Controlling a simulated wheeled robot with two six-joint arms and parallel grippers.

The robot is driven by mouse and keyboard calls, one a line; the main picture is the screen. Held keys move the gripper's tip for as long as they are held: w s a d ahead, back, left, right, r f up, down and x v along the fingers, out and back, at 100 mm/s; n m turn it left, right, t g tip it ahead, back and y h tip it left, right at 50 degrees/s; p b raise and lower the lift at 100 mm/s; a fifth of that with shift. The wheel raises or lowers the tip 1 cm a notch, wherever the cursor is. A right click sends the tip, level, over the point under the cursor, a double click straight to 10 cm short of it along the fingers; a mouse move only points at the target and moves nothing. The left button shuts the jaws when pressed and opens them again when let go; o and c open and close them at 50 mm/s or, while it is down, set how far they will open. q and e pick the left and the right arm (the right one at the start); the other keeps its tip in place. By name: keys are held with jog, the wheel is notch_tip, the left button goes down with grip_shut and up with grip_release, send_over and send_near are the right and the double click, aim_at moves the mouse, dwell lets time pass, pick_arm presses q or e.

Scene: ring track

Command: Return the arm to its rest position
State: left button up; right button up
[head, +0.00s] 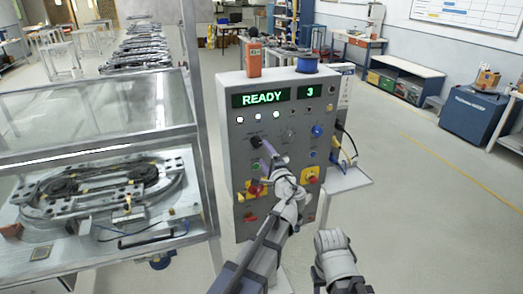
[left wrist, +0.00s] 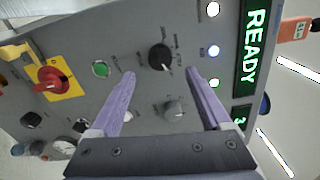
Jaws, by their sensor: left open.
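My left gripper (head: 268,150) is in front of the grey control panel (head: 236,180) in the head view, with its purple fingers pointing at the panel face. In the left wrist view the left gripper (left wrist: 160,73) is open, its fingers apart on either side of a black rotary knob (left wrist: 160,57) and a grey knob (left wrist: 174,110). Nothing is held between the fingers. I cannot tell whether the fingertips touch the panel. My left arm hides part of the panel's lower face. Part of my right arm shows at the bottom, but its gripper does not.
The panel display (head: 263,98) reads READY and 3. A red switch on a yellow plate (left wrist: 52,84) is near the left finger. An orange device (head: 253,58) and a blue spool (head: 307,65) sit on top. A glazed fixture (head: 100,97) stands left; open floor lies right.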

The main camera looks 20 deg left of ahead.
pick_arm(q)
jog(key=shift+v, duration=0.85)
jog(key=s+d+f+n+g+h, duration=0.1)
jog(key=s+f+n+g+h, duration=0.2)
jog(key=s+f+n+g, duration=0.85)
jog(key=s+d+f+m+g+h, duration=0.1)
jog(key=s+d+f+g+h, duration=0.1)
jog(key=s+d+f, duration=0.3)
jog(key=s+d+f+m+g+h, duration=0.1)
jog(key=s+d+f+h, duration=0.2)
jog(key=s, duration=1)
notch_tip(320, 180, down, 2)
jog(key=d, duration=0.3)
jog(key=shift+f+m+g+h, duration=0.2)
jog(key=shift+m+g+h, duration=0.15)
jog(key=shift+h, duration=0.05)
